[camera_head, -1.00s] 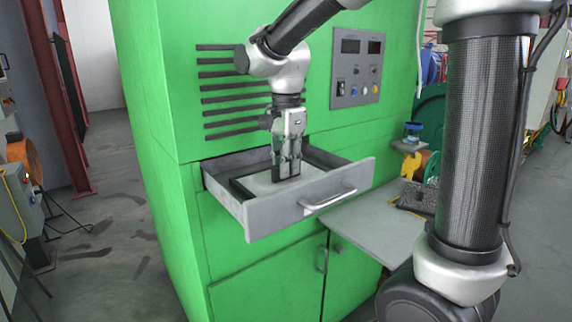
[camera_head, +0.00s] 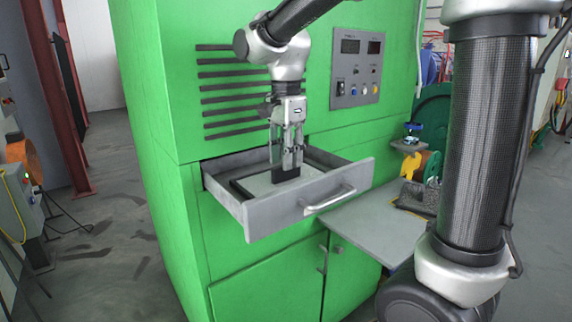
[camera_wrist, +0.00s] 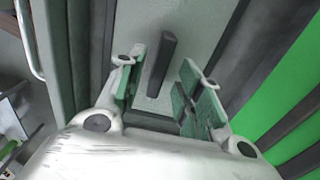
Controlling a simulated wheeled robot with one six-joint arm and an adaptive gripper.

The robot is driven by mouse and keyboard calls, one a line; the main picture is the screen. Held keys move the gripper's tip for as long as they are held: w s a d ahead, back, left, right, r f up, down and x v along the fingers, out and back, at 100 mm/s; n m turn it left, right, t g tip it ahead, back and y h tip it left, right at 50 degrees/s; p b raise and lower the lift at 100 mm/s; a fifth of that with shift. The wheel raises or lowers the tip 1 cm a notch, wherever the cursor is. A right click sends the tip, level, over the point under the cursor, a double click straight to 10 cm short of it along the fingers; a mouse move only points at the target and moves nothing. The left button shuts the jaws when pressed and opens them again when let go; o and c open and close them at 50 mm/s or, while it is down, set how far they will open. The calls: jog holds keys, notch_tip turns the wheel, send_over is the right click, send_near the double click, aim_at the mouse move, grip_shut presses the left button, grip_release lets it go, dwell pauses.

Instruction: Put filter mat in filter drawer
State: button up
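The filter mat (camera_head: 252,186), a pale panel with a dark frame, lies flat inside the open grey filter drawer (camera_head: 275,215) of the green cabinet. A dark upright grip bar stands on the mat (camera_wrist: 195,35) and shows in the wrist view. My gripper (camera_head: 287,160) points down into the drawer just above this bar. In the wrist view my gripper's (camera_wrist: 165,85) green-padded fingers are spread, with gaps between them and the bar. It holds nothing. The far right part of the mat is hidden behind my gripper and the drawer front.
The drawer's handle (camera_head: 330,200) is on its front. A grey table (camera_head: 375,230) stands below and to the right, with a dark block-like thing (camera_head: 420,196) on it. A small shelf (camera_head: 408,146) and a control panel (camera_head: 357,68) are on the cabinet.

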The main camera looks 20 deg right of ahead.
notch_tip(320, 180, up, 9)
jog(key=s+d+f+n+t, duration=0.2)
jog(key=s+d+f+n, duration=0.3)
jog(key=s+d+n, duration=0.2)
jog(key=s+d+f+n+t, duration=0.2)
jog(key=s+d+f+n, duration=0.2)
jog(key=s+d+n, duration=0.3)
jog(key=s+d, duration=0.1)
jog(key=s, duration=0.4)
jog(key=shift+f, duration=0.35)
